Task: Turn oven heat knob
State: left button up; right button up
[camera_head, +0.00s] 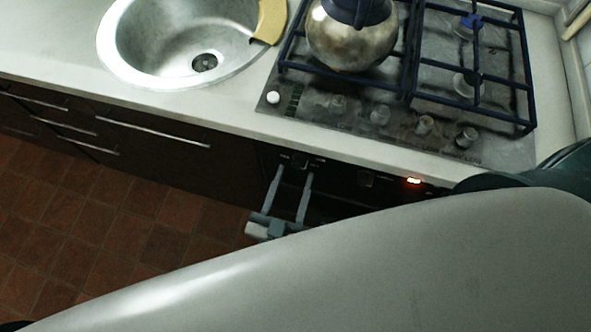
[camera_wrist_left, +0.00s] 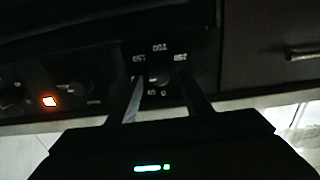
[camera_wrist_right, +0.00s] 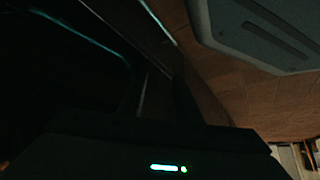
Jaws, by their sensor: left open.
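The oven heat knob (camera_wrist_left: 158,80) is a small dark round knob with white temperature numbers around it on the black front panel. In the left wrist view it shows between the two fingers of my left gripper (camera_wrist_left: 162,87). In the head view this gripper (camera_head: 293,172) reaches the panel under the counter's front edge, fingers apart. I cannot tell whether a finger touches the knob. My right gripper (camera_wrist_right: 160,85) is very dark in its wrist view; its fingers look apart with nothing between them. It is hidden in the head view.
A red-lit indicator (camera_head: 413,181) glows on the panel. Above are the gas hob (camera_head: 330,112) with its own knobs, a metal kettle (camera_head: 350,45) and a sink (camera_head: 135,70). Dark drawers (camera_head: 150,150) stand at left, above a tiled floor (camera_head: 120,225). My pale arm covers the lower right.

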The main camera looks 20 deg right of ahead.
pick_arm(q)
jog(key=shift+x, duration=1)
jog(key=c, duration=1.1)
jog(key=shift+o, duration=0.2)
jog(key=shift+n, duration=0.3)
